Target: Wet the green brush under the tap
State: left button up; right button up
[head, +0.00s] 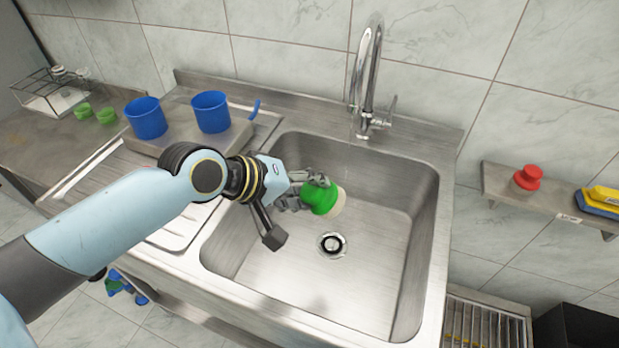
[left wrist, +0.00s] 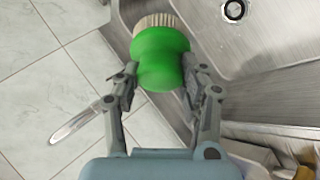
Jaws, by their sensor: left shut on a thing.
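The green brush (head: 322,201) is a round green knob with pale bristles. My left gripper (head: 304,192) is shut on it and holds it over the sink basin (head: 290,275), near the drain. In the left wrist view the green brush (left wrist: 159,57) sits between both fingers of the left gripper (left wrist: 160,85), bristles pointing away from the palm. The chrome tap (head: 368,75) stands at the back of the sink, its spout behind and above the brush. A thin trace shows below the spout, but I cannot tell whether water runs. My right gripper is not in view.
Two blue mugs (head: 211,111) stand on the drainboard left of the basin. A wall shelf (head: 509,188) at the right holds a red knob-shaped thing (head: 528,177) and yellow and blue sponges (head: 602,198). Green cups and a wire rack are at far left. The basin's right part is clear.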

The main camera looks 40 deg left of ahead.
pick_arm(q)
jog(key=w+a+f+b, duration=0.1)
jog(key=w+a+b, duration=0.1)
jog(key=w+b, duration=0.2)
jog(key=w+a+f+b, duration=0.1)
jog(key=w+b, duration=0.3)
jog(key=w, duration=0.4)
jog(key=shift+w+a+f, duration=0.3)
jog(key=shift+a+f, duration=0.05)
jog(key=shift+a, duration=0.5)
jog(key=s+d+p, duration=0.2)
jog(key=s+p, duration=0.3)
jog(key=s, duration=0.2)
jog(key=shift+s+d, duration=0.25)
jog(key=shift+d, duration=0.15)
dwell(1.0)
